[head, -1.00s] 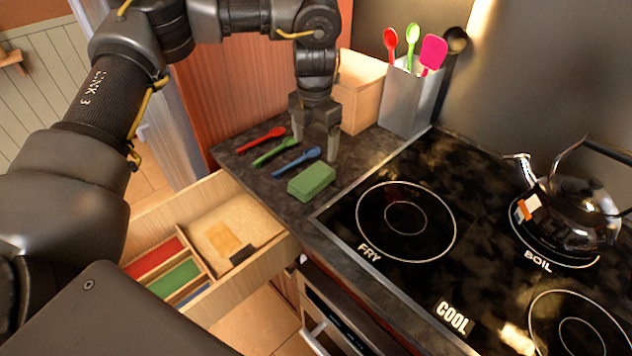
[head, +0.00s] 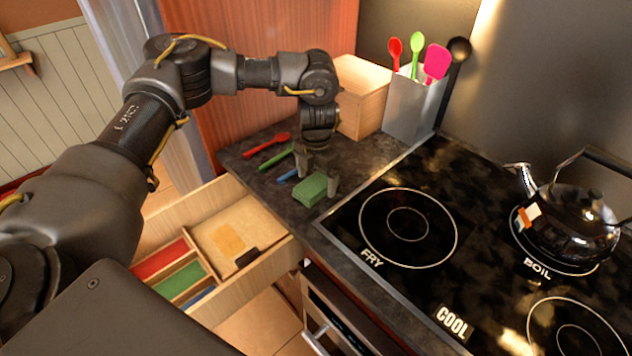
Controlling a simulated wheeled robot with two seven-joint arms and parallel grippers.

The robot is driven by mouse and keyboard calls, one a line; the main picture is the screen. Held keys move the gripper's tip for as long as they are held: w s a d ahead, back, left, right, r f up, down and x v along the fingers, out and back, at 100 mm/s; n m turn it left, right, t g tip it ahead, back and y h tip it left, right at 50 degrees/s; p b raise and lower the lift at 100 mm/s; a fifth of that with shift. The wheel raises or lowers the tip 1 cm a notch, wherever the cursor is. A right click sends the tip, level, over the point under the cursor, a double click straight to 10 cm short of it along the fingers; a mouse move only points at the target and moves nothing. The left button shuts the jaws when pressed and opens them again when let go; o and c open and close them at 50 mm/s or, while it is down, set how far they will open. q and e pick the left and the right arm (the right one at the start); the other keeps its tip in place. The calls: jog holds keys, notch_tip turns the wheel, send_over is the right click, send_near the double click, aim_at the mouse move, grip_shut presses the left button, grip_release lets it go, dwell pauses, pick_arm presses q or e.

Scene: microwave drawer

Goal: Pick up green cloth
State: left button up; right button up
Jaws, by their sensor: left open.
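The green cloth (head: 310,190) is a folded block lying on the dark counter, left of the stove's front-left burner. My left gripper (head: 318,179) points down right at the cloth, with its fingers open and apart. One finger is at the cloth's right end, and the other is near its far left side. The cloth still appears to rest on the counter. I cannot tell whether the fingers touch it. My right gripper is not in view.
Red (head: 267,144), green (head: 275,161) and blue (head: 288,175) spoons lie just behind the cloth. An open drawer (head: 285,256) juts out below the counter. A wooden box (head: 363,100) and a utensil holder (head: 410,108) stand behind. A kettle (head: 575,222) sits on the stove.

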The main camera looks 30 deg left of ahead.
pick_arm(q)
jog(key=shift+f, duration=0.55)
jog(key=c, duration=1.1)
jog(key=shift+o, duration=0.2)
jog(key=shift+r, duration=0.1)
jog(key=shift+r+b, duration=0.4)
jog(key=shift+r, duration=0.05)
jog(key=r, duration=0.1)
jog(key=r+b, duration=0.1)
jog(key=shift+s+d+r, duration=0.15)
jog(key=shift+s+r, duration=0.05)
jog(key=shift+r, duration=0.2)
jog(key=s+r, duration=0.2)
jog(key=s+d+r, duration=0.1)
jog(key=s+r, duration=0.1)
jog(key=r, duration=0.1)
jog(key=s+d+r+b, duration=0.2)
jog(key=s+r, duration=0.2)
jog(key=s, duration=0.5)
jog(key=shift+d+b, duration=0.3)
jog(key=shift+r, duration=0.1)
